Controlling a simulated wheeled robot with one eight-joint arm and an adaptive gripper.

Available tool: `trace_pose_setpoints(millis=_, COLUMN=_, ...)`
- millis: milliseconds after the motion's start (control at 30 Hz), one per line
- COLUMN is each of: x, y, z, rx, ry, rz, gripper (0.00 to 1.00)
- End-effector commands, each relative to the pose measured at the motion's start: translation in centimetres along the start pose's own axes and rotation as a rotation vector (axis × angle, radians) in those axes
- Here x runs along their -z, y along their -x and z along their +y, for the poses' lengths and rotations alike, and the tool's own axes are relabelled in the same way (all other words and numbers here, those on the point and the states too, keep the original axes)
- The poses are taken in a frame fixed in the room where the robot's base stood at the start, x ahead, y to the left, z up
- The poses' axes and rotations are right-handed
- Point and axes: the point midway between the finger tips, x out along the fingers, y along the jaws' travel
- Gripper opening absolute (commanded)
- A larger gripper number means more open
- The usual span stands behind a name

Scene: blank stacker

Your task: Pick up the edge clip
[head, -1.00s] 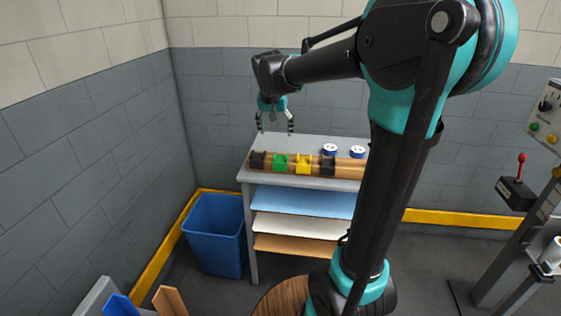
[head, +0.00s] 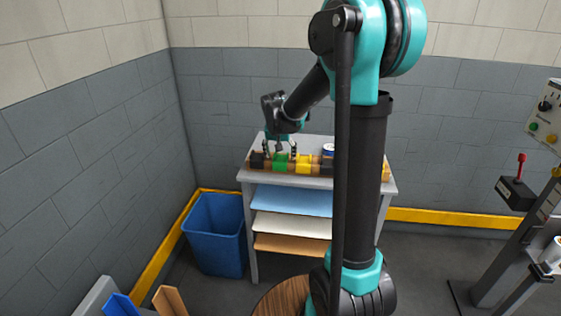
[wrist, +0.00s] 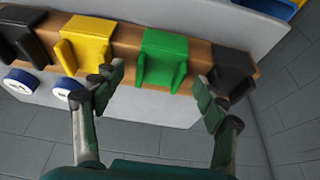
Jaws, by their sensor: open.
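Several edge clips sit in a row on a wooden bar (head: 344,168) on top of the grey shelf unit. In the head view they are black (head: 257,160), green (head: 280,161), yellow (head: 304,163) and black (head: 327,164). My gripper (head: 279,149) is open just above the green clip. In the wrist view the green clip (wrist: 163,60) appears between my open fingers (wrist: 158,82), the yellow clip (wrist: 84,42) left of them and a black clip (wrist: 232,68) right. I cannot tell whether the fingers touch anything. My arm hides the bar's right part in the head view.
White-and-blue rolls (wrist: 68,90) lie on the grey shelf top (head: 313,142) behind the bar. Lower shelves hold blue, white and brown sheets. A blue bin (head: 214,235) stands left of the unit. A control stand with a red lever (head: 520,168) is at the right.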

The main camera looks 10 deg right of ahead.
Motion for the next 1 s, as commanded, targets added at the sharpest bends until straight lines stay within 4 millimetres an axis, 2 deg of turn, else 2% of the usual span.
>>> trace_pose_setpoints(millis=300, x=-0.03, y=-0.49, z=0.00, rx=0.000, ry=0.000, rz=0.000, gripper=0.72)
trace_pose_setpoints(millis=700, x=-0.03, y=-0.47, z=0.00, rx=0.000, ry=0.000, rz=0.000, gripper=0.23)
trace_pose_setpoints(millis=1000, x=0.05, y=-0.30, z=-0.01, rx=0.000, ry=0.000, rz=0.000, gripper=0.23)
